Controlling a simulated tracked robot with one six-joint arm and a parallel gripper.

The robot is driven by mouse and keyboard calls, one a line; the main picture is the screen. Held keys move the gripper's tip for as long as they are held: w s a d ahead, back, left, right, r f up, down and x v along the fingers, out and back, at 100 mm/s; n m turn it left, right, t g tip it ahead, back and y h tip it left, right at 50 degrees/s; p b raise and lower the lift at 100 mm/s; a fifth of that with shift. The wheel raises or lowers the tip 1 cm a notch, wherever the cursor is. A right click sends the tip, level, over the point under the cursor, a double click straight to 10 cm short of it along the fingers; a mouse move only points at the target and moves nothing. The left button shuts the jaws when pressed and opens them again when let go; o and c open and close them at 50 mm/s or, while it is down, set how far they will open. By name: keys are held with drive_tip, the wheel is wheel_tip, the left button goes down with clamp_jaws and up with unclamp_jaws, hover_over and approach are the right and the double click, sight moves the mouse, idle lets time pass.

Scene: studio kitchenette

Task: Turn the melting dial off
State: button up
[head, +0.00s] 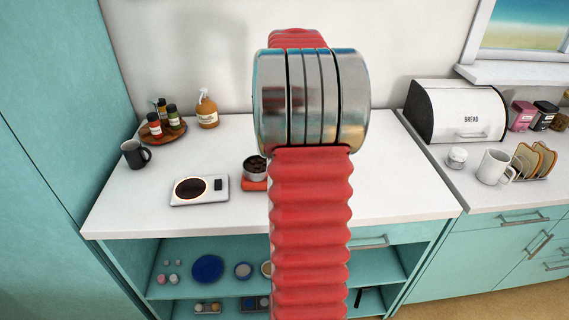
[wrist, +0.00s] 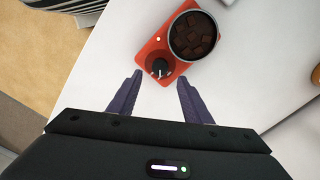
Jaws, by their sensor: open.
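The melting dial (wrist: 159,68) is a black knob with a pale pointer mark, on the front end of a red warmer (wrist: 151,51). A small light (wrist: 158,39) near it looks lit. A round dark pot (wrist: 200,34) of brown chunks stands on the warmer's other end. My gripper (wrist: 160,81) is open and empty, its two purple fingers pointing at the dial, one to each side and apart from it. In the head view my red arm hides the gripper, the dial and part of the warmer (head: 252,185); the pot (head: 253,168) shows beside the arm.
A white scale (head: 213,190) stands left of the warmer on the white counter (head: 125,205). A black mug (head: 134,153) and a wooden tray of bottles (head: 151,136) stand farther left. A bread bin (head: 456,110) is at right. The counter around the dial is clear.

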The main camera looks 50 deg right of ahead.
wheel_tip(320, 180, down, 7)
drive_tip(key=shift+r, duration=0.2)
drive_tip(key=shift+c, duration=0.2)
